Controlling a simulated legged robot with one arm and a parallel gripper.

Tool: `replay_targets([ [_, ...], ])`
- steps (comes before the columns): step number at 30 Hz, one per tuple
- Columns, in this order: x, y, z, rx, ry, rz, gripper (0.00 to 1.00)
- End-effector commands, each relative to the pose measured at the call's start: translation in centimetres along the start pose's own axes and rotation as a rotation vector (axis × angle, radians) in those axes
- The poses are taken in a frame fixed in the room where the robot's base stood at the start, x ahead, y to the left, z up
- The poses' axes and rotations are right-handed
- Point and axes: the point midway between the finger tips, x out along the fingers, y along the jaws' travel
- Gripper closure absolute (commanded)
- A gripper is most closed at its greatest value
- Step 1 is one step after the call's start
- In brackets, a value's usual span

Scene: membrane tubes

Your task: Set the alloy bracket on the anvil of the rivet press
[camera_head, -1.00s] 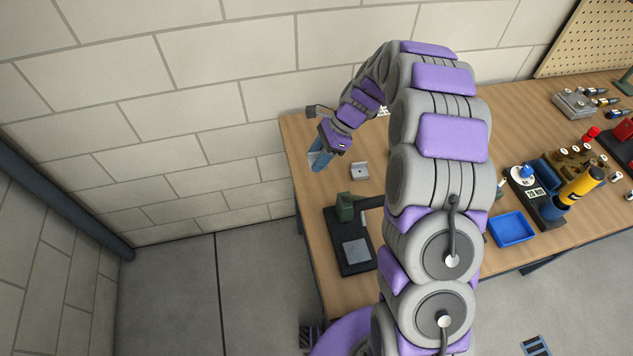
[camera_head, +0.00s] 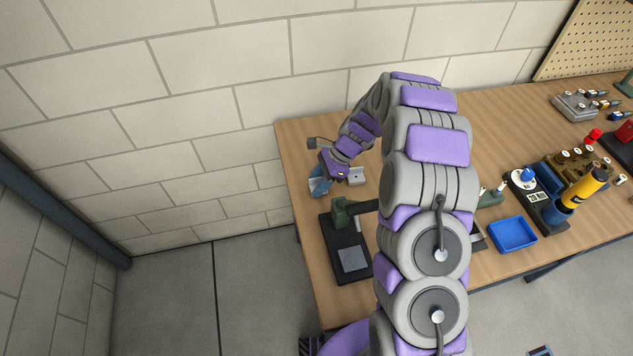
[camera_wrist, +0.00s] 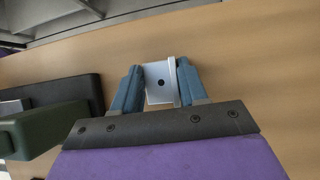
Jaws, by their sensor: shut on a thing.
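My gripper (camera_head: 319,187) is at the left edge of the table in the head view. In the wrist view its blue fingers (camera_wrist: 159,70) are shut on a silvery bracket (camera_wrist: 156,95) with one dark hole. In the head view the fingers mostly hide it. A green press (camera_head: 341,212) on a dark base (camera_head: 337,270) stands just in front of the gripper. A pale square plate (camera_head: 352,258), perhaps the anvil, lies on that base. The press also shows at the left of the wrist view (camera_wrist: 42,132). The bracket is apart from it.
A blue tray (camera_head: 512,234), a yellow cylinder (camera_head: 583,188) and small parts stand farther right. A block wall (camera_head: 220,110) is behind.

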Motion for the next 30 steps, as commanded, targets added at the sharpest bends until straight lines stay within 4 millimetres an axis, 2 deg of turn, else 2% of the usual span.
replay_targets([
  [1,0.1,0.0,0.1,0.0,0.0,0.001,0.56],
  [9,0.4,-0.1,0.5,-0.001,0.005,0.002,0.32],
  [26,0.1,0.0,0.3,-0.001,0.003,0.001,0.32],
  [30,-0.8,-0.1,0.4,-0.001,0.004,-0.001,0.32],
])
